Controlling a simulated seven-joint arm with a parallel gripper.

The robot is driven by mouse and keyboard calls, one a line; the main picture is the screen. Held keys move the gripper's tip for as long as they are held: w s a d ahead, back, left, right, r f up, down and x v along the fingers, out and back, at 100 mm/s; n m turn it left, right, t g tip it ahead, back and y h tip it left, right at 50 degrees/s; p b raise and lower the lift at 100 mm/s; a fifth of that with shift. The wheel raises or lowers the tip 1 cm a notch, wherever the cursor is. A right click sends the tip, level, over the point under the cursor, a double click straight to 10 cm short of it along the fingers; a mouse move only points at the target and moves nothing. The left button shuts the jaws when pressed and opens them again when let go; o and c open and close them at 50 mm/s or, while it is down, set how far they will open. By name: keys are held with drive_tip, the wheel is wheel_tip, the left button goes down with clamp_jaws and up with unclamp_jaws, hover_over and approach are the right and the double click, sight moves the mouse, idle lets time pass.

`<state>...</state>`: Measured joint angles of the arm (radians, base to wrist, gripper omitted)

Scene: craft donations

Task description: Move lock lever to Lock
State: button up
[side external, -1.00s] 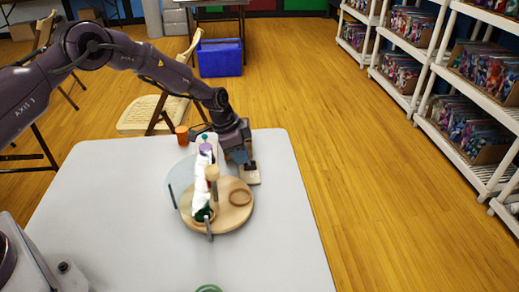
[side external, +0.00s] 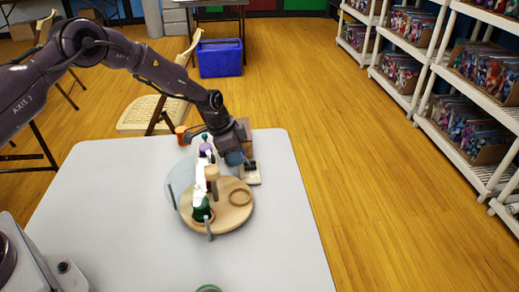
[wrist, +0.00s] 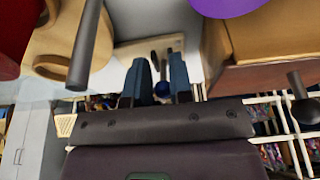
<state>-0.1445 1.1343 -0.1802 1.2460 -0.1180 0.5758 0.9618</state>
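The lock lever is a thin rod with a dark blue ball end (wrist: 161,88) in the wrist view. It stands on a small pale wooden base (side external: 251,176), right behind the round wooden board in the side external view. My gripper (side external: 248,163) is low over this base. In the wrist view my gripper (wrist: 158,62) has two blue-grey fingers apart, one on each side of the lever. I cannot tell whether either finger touches it. Dark slot lines show beside the rod; no lock marking is readable. The gripper partly hides the base in the side external view.
A round wooden board (side external: 228,222) carries a ring (side external: 240,197), a wooden-topped post (side external: 212,173) and a green object (side external: 202,208). A clear disc (side external: 178,178) is beside it. An orange cup (side external: 181,134) stands behind. The table's (side external: 110,220) left part is clear.

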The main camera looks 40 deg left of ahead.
drive_tip(key=o, duration=0.3)
wheel_tip(320, 180, up, 8)
drive_tip(key=shift+f, duration=0.25)
idle(0.4)
drive_tip(key=s+r+n+t, duration=0.1)
drive_tip(key=s+r+n, duration=0.2)
drive_tip(key=s+r, duration=0.4)
drive_tip(key=s+a+r+n+t+y, duration=0.1)
drive_tip(key=s+r+n, duration=0.2)
drive_tip(key=s+r, duration=0.5)
drive_tip(key=s+r+n+y, duration=0.1)
drive_tip(key=s+r+n, duration=0.2)
drive_tip(key=s+r, duration=0.5)
drive_tip(key=s, duration=1.2)
drive_tip(key=shift+a+r+t, duration=0.2)
drive_tip(key=shift+a+t, duration=0.15)
drive_tip(key=shift+t, duration=0.05)
